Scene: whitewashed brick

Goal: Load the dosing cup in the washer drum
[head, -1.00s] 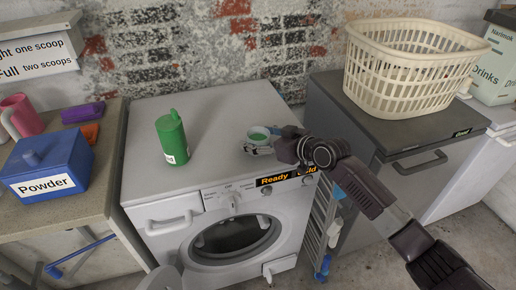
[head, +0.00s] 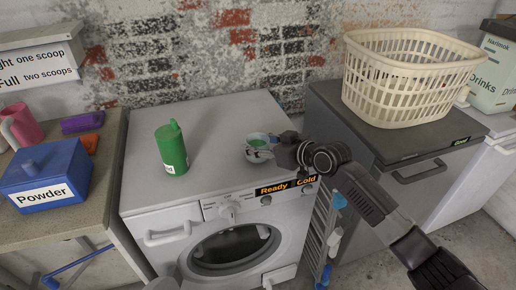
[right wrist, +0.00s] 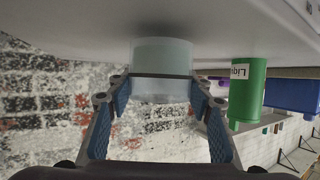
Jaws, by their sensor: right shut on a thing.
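The dosing cup (head: 257,141) is a small translucent cup with green inside, at the front right of the washer top. My right gripper (head: 268,150) is shut on it, coming from the right. In the right wrist view the cup (right wrist: 162,58) sits between the two blue-padded fingers (right wrist: 160,100). I cannot tell whether its base touches the washer top. The washer (head: 217,115) is white, with a round dark drum opening (head: 232,246) low in its front. Its panel (head: 285,187) reads "Ready" and "Cold".
A green bottle (head: 172,149) stands left of the cup on the washer. A blue powder box (head: 46,176) stands on the left bench. A cream laundry basket (head: 410,80) sits on the dark machine to the right. The back of the washer top is clear.

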